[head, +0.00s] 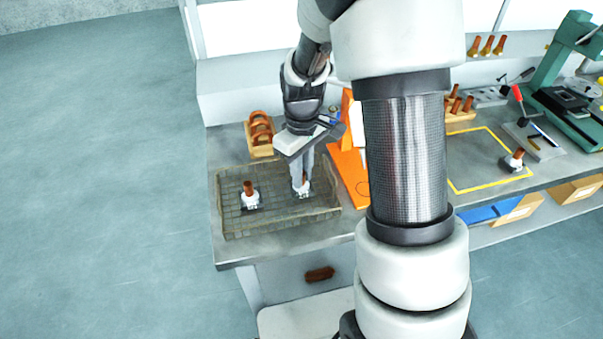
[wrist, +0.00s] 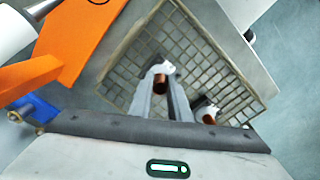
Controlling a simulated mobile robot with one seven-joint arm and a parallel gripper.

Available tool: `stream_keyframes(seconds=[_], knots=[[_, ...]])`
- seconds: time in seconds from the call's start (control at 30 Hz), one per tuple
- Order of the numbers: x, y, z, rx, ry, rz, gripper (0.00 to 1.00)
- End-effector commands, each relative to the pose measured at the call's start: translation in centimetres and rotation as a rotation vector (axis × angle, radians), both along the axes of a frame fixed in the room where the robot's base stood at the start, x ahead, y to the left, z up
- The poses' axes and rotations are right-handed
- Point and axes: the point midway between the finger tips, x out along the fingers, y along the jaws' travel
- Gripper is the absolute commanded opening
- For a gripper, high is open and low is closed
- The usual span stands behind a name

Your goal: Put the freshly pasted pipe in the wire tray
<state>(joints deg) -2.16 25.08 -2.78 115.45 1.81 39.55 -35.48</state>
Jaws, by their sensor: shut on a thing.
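The wire tray (head: 232,228) is a shallow mesh basket on the left end of the bench; its grid floor also shows in the wrist view (wrist: 195,50). My gripper (head: 302,182) points down inside the tray's outline, at its right half. Its fingers (wrist: 162,85) are shut on a brown pipe (wrist: 160,87) with a whitish end, mostly hidden by the fingers in the head view. I cannot tell whether the held pipe touches the tray floor. A second brown pipe with a white collar (head: 250,193) stands in the tray's left half and shows in the wrist view (wrist: 208,116).
An orange stand (head: 347,165) rises close to the tray's right side. A wooden holder with brown loops (head: 261,140) is behind the tray. A similar pipe (head: 514,160) stands at the yellow outline on the right, near a green press (head: 565,75). My arm hides the bench's middle.

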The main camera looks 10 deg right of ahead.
Motion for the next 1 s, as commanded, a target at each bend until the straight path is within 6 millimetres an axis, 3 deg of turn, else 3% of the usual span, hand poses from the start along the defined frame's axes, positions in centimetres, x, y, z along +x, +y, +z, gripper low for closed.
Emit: stream_keyframes(seconds=[0.33, 0.37, 0.47, 0.77, 0.87, 1.0], knots=[[0.1, 0.0, -0.4, 0.0, -0.002, 0.0, 0.0], [0.0, 0.0, -0.3, 0.0, -0.001, 0.0, 0.2], [0.0, 0.0, -0.3, 0.001, -0.001, 0.0, 0.35], [0.0, 0.0, -0.1, 0.0, -0.002, 0.0, 0.35], [0.1, 0.0, 0.6, 0.001, -0.003, 0.0, 0.35], [0.1, 0.0, 3.0, 0.001, -0.007, 0.0, 0.35]])
